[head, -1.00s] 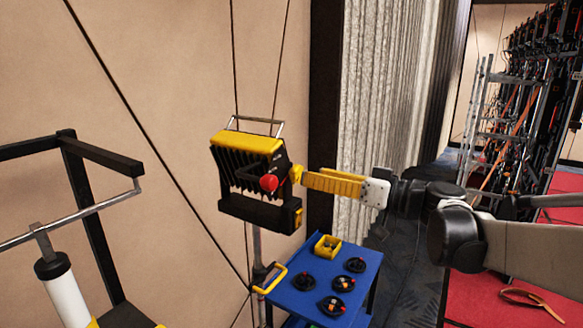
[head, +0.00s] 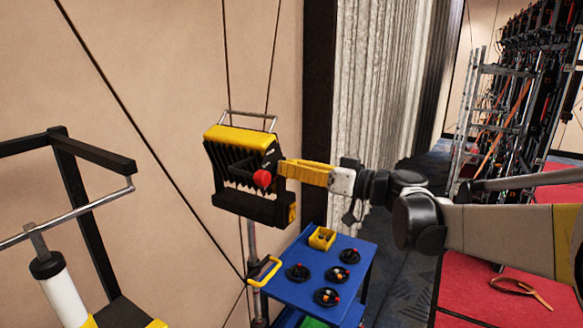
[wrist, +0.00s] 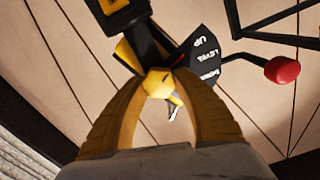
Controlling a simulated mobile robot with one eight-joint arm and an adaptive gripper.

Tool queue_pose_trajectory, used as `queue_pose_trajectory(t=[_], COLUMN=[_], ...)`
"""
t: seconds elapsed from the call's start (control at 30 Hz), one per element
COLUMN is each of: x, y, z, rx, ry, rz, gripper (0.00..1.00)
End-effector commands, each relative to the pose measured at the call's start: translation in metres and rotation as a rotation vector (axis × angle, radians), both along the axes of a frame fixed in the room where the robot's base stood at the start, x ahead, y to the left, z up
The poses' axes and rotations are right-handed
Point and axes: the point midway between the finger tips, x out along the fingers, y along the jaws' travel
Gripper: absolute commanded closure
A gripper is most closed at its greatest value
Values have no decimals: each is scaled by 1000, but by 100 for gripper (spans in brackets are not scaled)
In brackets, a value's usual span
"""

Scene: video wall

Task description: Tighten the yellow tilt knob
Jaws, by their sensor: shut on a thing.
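The lamp head (head: 240,142), with a yellow top and black fins, stands on a grey pole beside the wall. The yellow tilt knob (wrist: 160,82) is on its side; in the wrist view it sits between my fingertips. In the head view my fingers hide it. My gripper (head: 283,168) has yellow fingers, shut on the knob; the fingers also show in the wrist view (wrist: 158,88). A red ball (head: 262,178) ends a black lever on the lamp head.
A blue cart (head: 317,268) below the lamp carries a yellow bin (head: 322,238) and several black discs. A black frame with a white cylinder (head: 62,290) stands at left. A metal ladder (head: 490,115) and red flooring are at right.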

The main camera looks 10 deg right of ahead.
Motion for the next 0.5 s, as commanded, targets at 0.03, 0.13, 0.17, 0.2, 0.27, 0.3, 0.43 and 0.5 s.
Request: queue_pose_trajectory(t=[0.03, 0.13, 0.17, 0.2, 0.27, 0.3, 0.43, 0.5], x=[0, 0, 0, 0, 0, 0, 0, 1], y=[0, 0, 0, 0, 0, 0, 0, 0], z=[0, 0, 0, 0, 0, 0, -1, -1], rx=[1, 3, 4, 8, 16, 23, 59, 86], ry=[-1, 2, 4, 8, 18, 28, 74, 109], rz=[0, 0, 0, 0, 0, 0, 0, 0], gripper=[96, 96, 96, 96, 96, 96, 96, 96])
